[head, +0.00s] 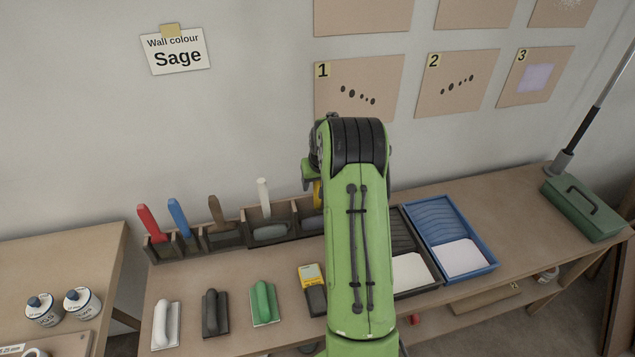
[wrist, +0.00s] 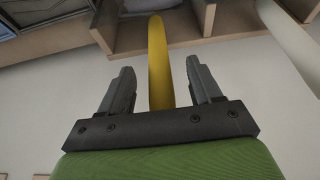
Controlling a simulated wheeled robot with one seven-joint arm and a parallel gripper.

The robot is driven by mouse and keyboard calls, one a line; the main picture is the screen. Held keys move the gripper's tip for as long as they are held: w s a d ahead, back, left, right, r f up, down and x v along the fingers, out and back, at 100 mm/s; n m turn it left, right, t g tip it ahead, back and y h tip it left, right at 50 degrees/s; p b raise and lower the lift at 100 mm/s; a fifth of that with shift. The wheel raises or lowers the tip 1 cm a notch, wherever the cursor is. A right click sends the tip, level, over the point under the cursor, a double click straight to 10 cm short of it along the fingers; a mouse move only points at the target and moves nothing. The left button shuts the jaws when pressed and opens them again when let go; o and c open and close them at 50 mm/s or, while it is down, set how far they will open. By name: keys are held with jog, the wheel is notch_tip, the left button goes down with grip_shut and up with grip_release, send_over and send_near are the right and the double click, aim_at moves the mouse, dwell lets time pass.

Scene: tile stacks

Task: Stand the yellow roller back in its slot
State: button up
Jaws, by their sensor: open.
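The yellow roller's handle (wrist: 157,60) shows in the wrist view as an upright yellow bar. My gripper (wrist: 160,78) is open, with one finger on each side of the handle and a visible gap at both. The handle's far end overlaps a wooden compartment (wrist: 182,28); I cannot tell whether it is seated there. In the head view only a sliver of yellow (head: 317,194) shows beside my arm, at the right part of the slotted rack (head: 187,249). My arm hides the rest of the roller and the gripper's fingers there.
The rack also holds red (head: 151,222), blue (head: 179,216), brown (head: 217,212) and white-handled (head: 264,198) tools. Several floats and a yellow-and-grey device (head: 311,276) lie in front. A blue tray (head: 489,256) and a green toolbox (head: 581,208) stand to the right.

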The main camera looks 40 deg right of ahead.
jog(key=p+v, duration=0.2)
jog(key=v, duration=1.3)
jog(key=s+a+r+n, duration=0.1)
jog(key=s+a+r, duration=0.15)
jog(key=a, duration=0.45)
jog(key=s+a+r+n+t, duration=0.1)
jog(key=s+a+r, duration=0.1)
jog(key=a+r, duration=0.3)
jog(key=s+a+r+n, duration=0.1)
jog(key=s+a+r, duration=0.15)
jog(key=a, duration=0.55)
jog(key=s+a+f+n+y, duration=0.1)
jog(key=s+a, duration=0.4)
jog(key=s, duration=0.2)
jog(key=s+a+f+n+y, duration=0.1)
jog(key=s+a, duration=0.3)
jog(key=s, duration=0.4)
jog(key=shift+s+a+f+n+t, duration=0.2)
jog(key=shift+a+f+n+t, duration=0.1)
jog(key=shift+a+f+t, duration=0.1)
